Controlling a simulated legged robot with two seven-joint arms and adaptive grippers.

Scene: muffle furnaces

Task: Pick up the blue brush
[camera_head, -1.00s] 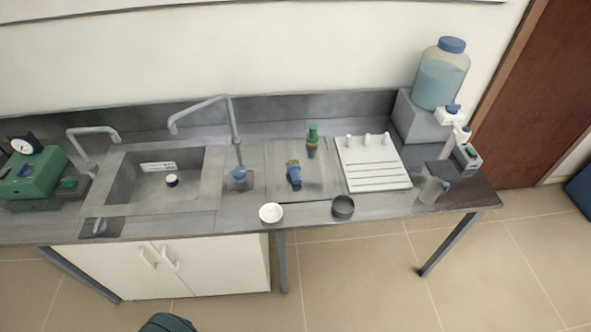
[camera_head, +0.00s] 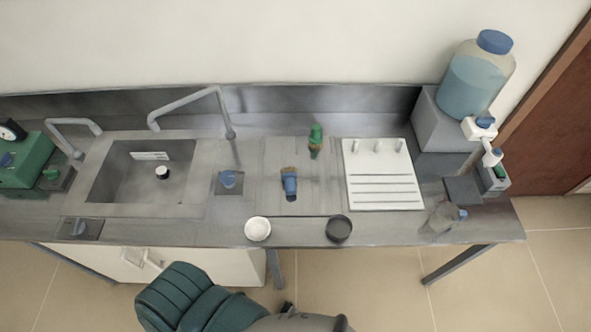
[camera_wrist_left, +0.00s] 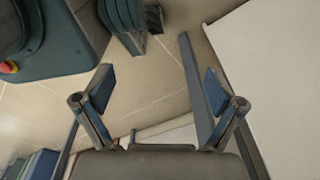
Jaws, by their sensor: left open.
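The blue brush (camera_head: 289,184) lies on the metal counter, between the sink and the white rack, with its tan bristle end toward the back. A green brush (camera_head: 315,141) lies behind it and slightly to the right. My left gripper (camera_wrist_left: 160,95) shows in the left wrist view with its two fingers spread apart and nothing between them. It is over the floor and beside a table leg, below the counter. In the head view only part of my arm shows at the bottom, well in front of the counter. My right gripper is not in view.
A white dish (camera_head: 257,229) and a dark dish (camera_head: 339,229) sit at the counter's front edge. The sink (camera_head: 115,187) with a curved tap is left. A white rack (camera_head: 384,190), a clear beaker (camera_head: 440,219) and a large blue-capped bottle (camera_head: 472,85) stand right.

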